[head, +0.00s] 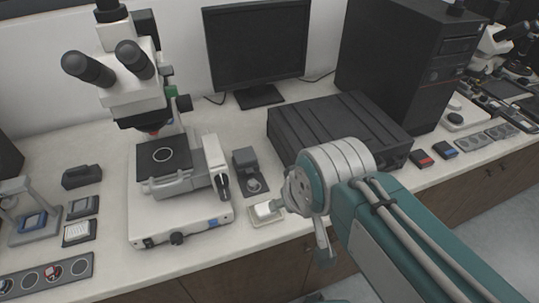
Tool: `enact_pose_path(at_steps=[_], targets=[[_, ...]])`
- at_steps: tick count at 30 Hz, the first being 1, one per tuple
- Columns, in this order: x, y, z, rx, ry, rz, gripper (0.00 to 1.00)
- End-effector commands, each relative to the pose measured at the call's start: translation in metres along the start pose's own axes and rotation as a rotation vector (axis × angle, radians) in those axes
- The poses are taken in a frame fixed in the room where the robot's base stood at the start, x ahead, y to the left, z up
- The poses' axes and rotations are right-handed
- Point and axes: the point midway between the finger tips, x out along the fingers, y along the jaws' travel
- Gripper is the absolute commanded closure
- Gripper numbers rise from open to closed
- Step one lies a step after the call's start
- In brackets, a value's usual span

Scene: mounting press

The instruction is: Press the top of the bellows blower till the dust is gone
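I cannot tell for sure which item is the bellows blower. A small dark block (244,158) stands on a dark plate right of the microscope, with a small round light piece (253,185) in front of it. A small white block (264,208) sits on a pale tray (259,220) near the front edge of the bench. My gripper (284,202) is at the end of my teal arm, just right of the white block; its fingers are mostly hidden by my wrist, so its opening and any contact are unclear. No dust can be made out.
A microscope (184,217) stands to the left. A low black case (335,125) is behind my wrist, with a monitor (257,50) and dark tower (405,60) at the back. Small trays (80,232) lie far left. The bench is narrow in front of the white block.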

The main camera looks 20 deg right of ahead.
Motion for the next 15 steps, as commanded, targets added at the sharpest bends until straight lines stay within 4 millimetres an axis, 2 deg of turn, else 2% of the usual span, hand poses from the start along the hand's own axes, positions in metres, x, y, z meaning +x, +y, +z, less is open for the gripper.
enact_pose_path(at_steps=[1, 2, 3, 4, 15], targets=[[0.0, 0.0, -0.0001, 0.0, 0.0, 0.0, 0.61], [0.0, 0.0, -0.0001, 0.0, 0.0, 0.0, 0.74], [0.0, 0.0, -0.0001, 0.0, 0.0, 0.0, 0.92], [0.0, 0.0, -0.0001, 0.0, 0.0, 0.0, 1.0], [0.0, 0.0, -0.0002, 0.0, 0.0, 0.0, 1.0]])
